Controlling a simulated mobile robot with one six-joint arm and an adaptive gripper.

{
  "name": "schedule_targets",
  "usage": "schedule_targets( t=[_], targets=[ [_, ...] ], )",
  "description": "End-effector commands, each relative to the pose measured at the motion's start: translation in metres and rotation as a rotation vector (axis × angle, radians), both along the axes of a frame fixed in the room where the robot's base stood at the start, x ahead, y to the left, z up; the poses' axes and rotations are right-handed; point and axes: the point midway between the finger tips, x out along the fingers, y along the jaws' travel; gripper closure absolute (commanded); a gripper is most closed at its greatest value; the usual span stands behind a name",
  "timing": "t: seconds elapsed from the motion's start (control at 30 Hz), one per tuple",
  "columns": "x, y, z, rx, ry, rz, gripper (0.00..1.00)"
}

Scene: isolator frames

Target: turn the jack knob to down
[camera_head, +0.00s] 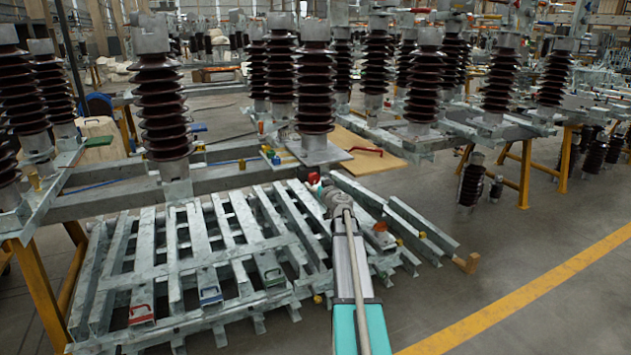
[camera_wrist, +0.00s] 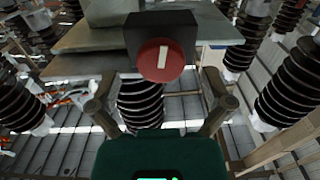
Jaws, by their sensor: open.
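The jack knob (camera_wrist: 161,61) is a round red dial with a white bar mark, on the front of a black box (camera_wrist: 160,28). The white bar stands close to upright in the wrist view. In the head view the knob shows as a small red spot (camera_head: 313,178), partly beside my arm's end. My gripper (camera_wrist: 156,76) is open, its two fingers spread to the left and right of the knob with gaps on both sides and nothing between them touching it. In the head view my gripper (camera_head: 336,198) is small, and its fingers are hard to make out.
Grey metal plates (camera_wrist: 85,62) lie behind and beside the box. Ribbed brown insulators (camera_wrist: 295,80) stand around it. In the head view, a slatted steel frame (camera_head: 190,250) fills the lower left, and clear floor with a yellow line (camera_head: 520,293) lies at right.

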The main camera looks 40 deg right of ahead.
Motion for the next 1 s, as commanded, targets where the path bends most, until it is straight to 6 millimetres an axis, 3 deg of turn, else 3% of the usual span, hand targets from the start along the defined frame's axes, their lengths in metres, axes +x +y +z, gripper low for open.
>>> schedule_targets(
  t=[0.23, 0.67, 1.0],
  targets=[
    [0.024, -0.005, 0.0, 0.0, 0.0, 0.001, 0.0],
    [0.028, -0.006, 0.0, 0.0, 0.0, 0.001, 0.0],
    [0.028, -0.006, 0.0, 0.0, 0.0, 0.001, 0.63]
  ],
)
